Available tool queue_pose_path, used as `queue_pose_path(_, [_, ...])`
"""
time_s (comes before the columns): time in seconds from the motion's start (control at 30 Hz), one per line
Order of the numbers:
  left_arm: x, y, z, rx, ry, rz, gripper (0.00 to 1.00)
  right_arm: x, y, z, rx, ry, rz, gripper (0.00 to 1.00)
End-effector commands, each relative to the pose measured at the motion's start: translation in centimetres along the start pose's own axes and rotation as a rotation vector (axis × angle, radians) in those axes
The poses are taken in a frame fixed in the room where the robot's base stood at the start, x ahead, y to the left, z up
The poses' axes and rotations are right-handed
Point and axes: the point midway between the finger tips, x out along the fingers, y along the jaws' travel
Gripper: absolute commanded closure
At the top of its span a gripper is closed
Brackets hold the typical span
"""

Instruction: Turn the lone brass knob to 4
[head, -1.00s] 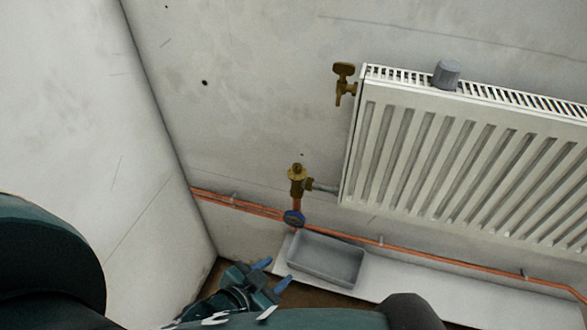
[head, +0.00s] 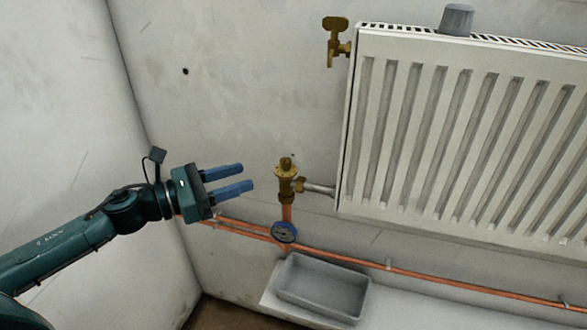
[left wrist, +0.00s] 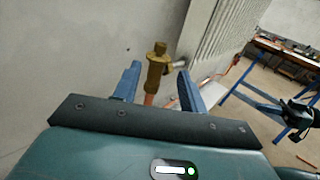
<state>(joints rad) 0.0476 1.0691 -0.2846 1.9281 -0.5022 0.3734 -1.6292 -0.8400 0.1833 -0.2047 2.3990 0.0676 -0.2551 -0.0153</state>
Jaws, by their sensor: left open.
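The brass valve (head: 287,182) stands on a copper pipe at the radiator's lower left, with a small brass top (head: 286,163). No scale numbers are readable on it. My left gripper (head: 246,177) is open and empty, just left of the valve, its blue fingers pointing at it and apart from it. In the left wrist view the valve (left wrist: 156,72) appears between the open fingers, beyond their tips. A second brass fitting (head: 336,40) with a flat key-like handle is at the radiator's upper left.
The white radiator (head: 440,135) fills the right, with a grey cylinder (head: 456,19) on top. A blue round gauge (head: 285,232) sits below the valve. Copper pipes (head: 430,276) run along the wall above a grey tray (head: 322,289). A workbench (left wrist: 285,52) stands far right.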

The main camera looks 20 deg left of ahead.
Motion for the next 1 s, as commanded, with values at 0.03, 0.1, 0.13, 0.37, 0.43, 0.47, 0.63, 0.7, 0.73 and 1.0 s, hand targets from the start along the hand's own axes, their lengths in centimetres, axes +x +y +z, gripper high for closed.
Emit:
queue_pose_path(0.03, [0.5, 0.0, 0.5, -0.003, -0.004, 0.001, 0.58, -0.1, 0.0, -0.5, 0.005, -0.004, 0.000, 1.00])
queue_pose_path(0.1, [1.3, 0.0, 0.7, -0.005, -0.006, 0.001, 0.58, -0.1, -0.1, -0.7, 0.013, -0.011, 0.001, 1.00])
queue_pose_path(0.13, [1.7, 0.0, 0.7, -0.005, -0.006, 0.000, 0.58, -0.2, -0.1, -0.8, 0.017, -0.014, 0.001, 1.00])
queue_pose_path(0.37, [6.3, 0.0, 0.9, -0.009, -0.007, 0.001, 0.58, 0.7, -0.7, -0.8, 0.045, -0.079, -0.015, 1.00])
queue_pose_path(0.43, [7.8, -0.1, 0.8, -0.008, -0.006, 0.000, 0.58, 0.9, -0.9, -0.6, 0.052, -0.101, -0.021, 1.00])
queue_pose_path(0.47, [8.3, 0.0, 0.7, -0.008, -0.006, 0.001, 0.58, 1.0, -0.9, -0.5, 0.054, -0.108, -0.023, 1.00])
queue_pose_path(0.63, [11.1, -0.1, 0.4, -0.009, -0.004, 0.001, 0.58, 1.4, -1.2, -0.1, 0.062, -0.134, -0.030, 1.00])
queue_pose_path(0.7, [11.8, -0.1, 0.3, -0.010, -0.004, 0.001, 0.58, 1.4, -1.2, 0.0, 0.063, -0.139, -0.032, 1.00])
queue_pose_path(0.73, [12.0, -0.1, 0.2, -0.010, -0.003, 0.001, 0.58, 1.4, -1.3, 0.0, 0.064, -0.141, -0.032, 1.00])
queue_pose_path(1.0, [12.8, -0.1, 0.1, -0.009, -0.001, 0.001, 0.58, 1.5, -1.3, 0.2, 0.066, -0.147, -0.034, 1.00])
